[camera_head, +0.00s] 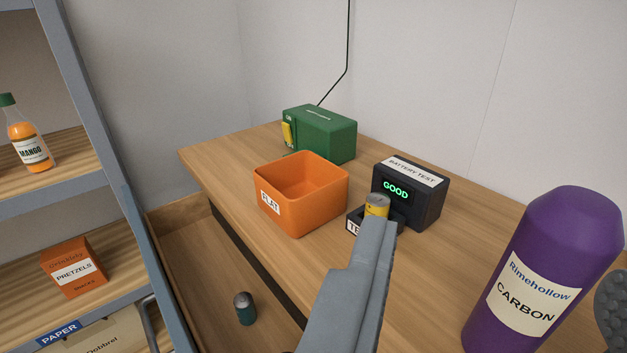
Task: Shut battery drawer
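The battery drawer (190,258) is a wooden drawer pulled out from under the left side of the wooden table. A dark teal battery with a grey top (245,309) stands in it. The drawer's near end runs out of the picture. My gripper (377,228) is grey and reaches up from the bottom edge, over the table and right of the drawer. Its fingers look pressed together with no gap. Its tip overlaps the lower part of a yellow battery (376,207) in the tester; I cannot tell whether they touch.
A black battery tester (428,205) reads GOOD. An orange bin (315,201) marked FLAT and a green box (330,137) stand on the table (215,160). A purple Carbon bottle (565,240) stands right. A shelf (135,225) with pretzels and a mango bottle borders the drawer.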

